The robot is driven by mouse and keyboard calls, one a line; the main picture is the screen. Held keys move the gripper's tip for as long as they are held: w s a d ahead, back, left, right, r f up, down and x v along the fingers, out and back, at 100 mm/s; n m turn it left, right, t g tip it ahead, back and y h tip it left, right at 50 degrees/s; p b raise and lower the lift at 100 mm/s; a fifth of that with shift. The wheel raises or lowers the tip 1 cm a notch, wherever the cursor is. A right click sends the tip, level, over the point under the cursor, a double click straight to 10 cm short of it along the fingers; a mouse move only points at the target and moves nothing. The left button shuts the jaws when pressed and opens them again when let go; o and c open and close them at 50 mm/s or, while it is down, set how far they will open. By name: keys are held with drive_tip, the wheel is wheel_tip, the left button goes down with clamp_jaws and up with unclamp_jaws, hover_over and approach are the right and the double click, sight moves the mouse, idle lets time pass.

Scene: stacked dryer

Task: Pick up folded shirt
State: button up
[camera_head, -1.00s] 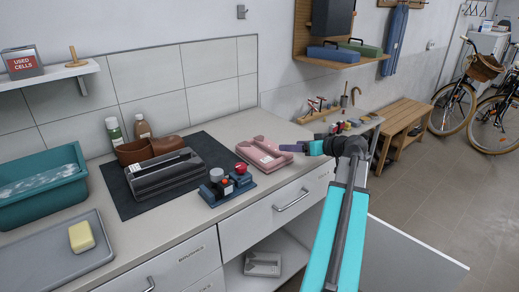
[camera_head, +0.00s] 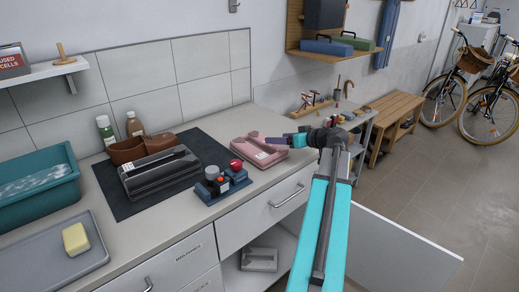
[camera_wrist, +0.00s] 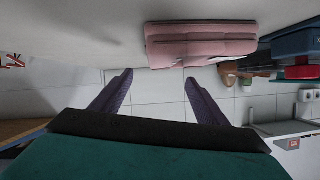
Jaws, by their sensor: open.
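The folded shirt (camera_head: 262,153) is a pink, flat bundle with a white label, lying on the counter right of the dark mat. In the wrist view, which looks upside down, the shirt (camera_wrist: 200,42) spans the top, above and slightly right of the fingertips in the picture. My gripper (camera_head: 277,141) has purple fingers and comes in from the right, at the shirt's far right side. In the wrist view my gripper (camera_wrist: 157,82) is open with nothing between its fingers. A gap shows between fingers and shirt there.
A blue block with red and dark parts (camera_head: 223,187) stands left of the shirt, near the counter's front edge. A dark carrier (camera_head: 160,172) sits on the black mat (camera_head: 120,203). A white door (camera_head: 400,250) stands open below the counter. The counter behind the shirt is clear.

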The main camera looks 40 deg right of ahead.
sight(263, 138)
drive_tip(key=shift+p+x, duration=0.4)
drive_tip(key=shift+x, duration=2.3)
drive_tip(key=shift+p+x, duration=0.9)
drive_tip(key=shift+x, duration=1.65)
drive_tip(key=shift+f, duration=0.1)
drive_tip(key=shift+c, duration=0.5)
drive_tip(key=c, duration=1.2)
drive_tip(key=shift+r, duration=0.2)
drive_tip(key=shift+r+b, duration=0.9)
drive_tip(key=shift+r, duration=3.95)
